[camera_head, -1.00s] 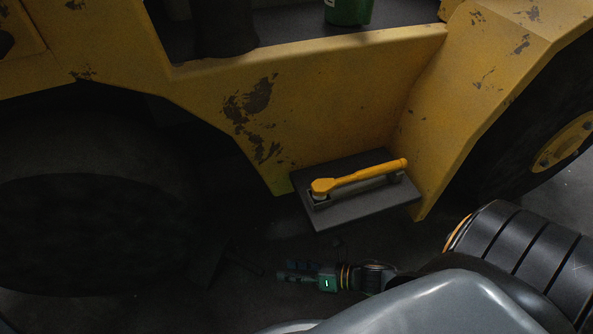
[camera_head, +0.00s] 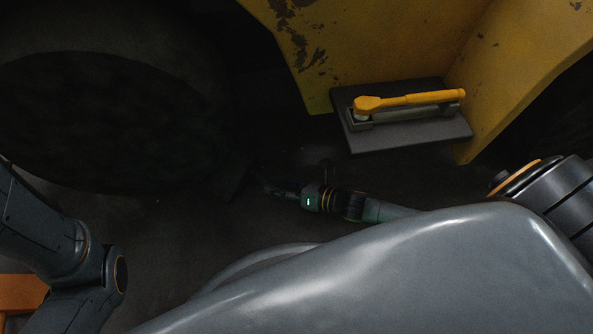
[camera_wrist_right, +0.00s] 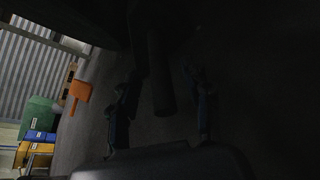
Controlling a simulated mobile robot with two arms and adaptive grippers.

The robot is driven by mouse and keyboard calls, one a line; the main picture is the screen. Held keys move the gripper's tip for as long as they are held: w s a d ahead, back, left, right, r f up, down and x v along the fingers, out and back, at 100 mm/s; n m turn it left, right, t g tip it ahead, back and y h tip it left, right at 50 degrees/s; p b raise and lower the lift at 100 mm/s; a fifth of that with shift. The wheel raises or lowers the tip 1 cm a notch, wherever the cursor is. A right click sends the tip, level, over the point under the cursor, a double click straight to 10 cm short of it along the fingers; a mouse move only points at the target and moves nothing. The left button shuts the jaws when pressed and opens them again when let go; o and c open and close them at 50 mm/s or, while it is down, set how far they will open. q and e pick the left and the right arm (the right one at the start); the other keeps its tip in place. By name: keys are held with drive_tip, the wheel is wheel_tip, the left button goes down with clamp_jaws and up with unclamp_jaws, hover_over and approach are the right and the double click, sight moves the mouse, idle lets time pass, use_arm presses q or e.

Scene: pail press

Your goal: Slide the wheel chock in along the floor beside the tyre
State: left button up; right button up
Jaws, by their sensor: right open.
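The tyre (camera_head: 100,125) is a large, almost black round shape at the upper left of the head view. The wheel chock (camera_head: 231,178) is a dark wedge on the floor at the tyre's right side; contact with the tyre is too dark to tell. My right gripper (camera_head: 268,186) is low over the floor, right of the chock and pointing at it. In the right wrist view my right gripper (camera_wrist_right: 161,108) is open, with a dark rod (camera_wrist_right: 160,75), seemingly the chock's handle, between its fingers and gaps on both sides. My left arm shows at the lower left, its gripper out of frame.
A yellow, chipped vehicle body (camera_head: 400,45) hangs over the floor. A dark step plate (camera_head: 410,135) with a yellow-handled tool (camera_head: 410,100) juts out above my right arm. The wrist view shows an orange object (camera_wrist_right: 80,90) and a green bin (camera_wrist_right: 38,115) far left.

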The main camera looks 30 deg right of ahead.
drive_tip(key=shift+b+x, duration=0.5)
drive_tip(key=shift+x, duration=0.8)
clamp_jaws()
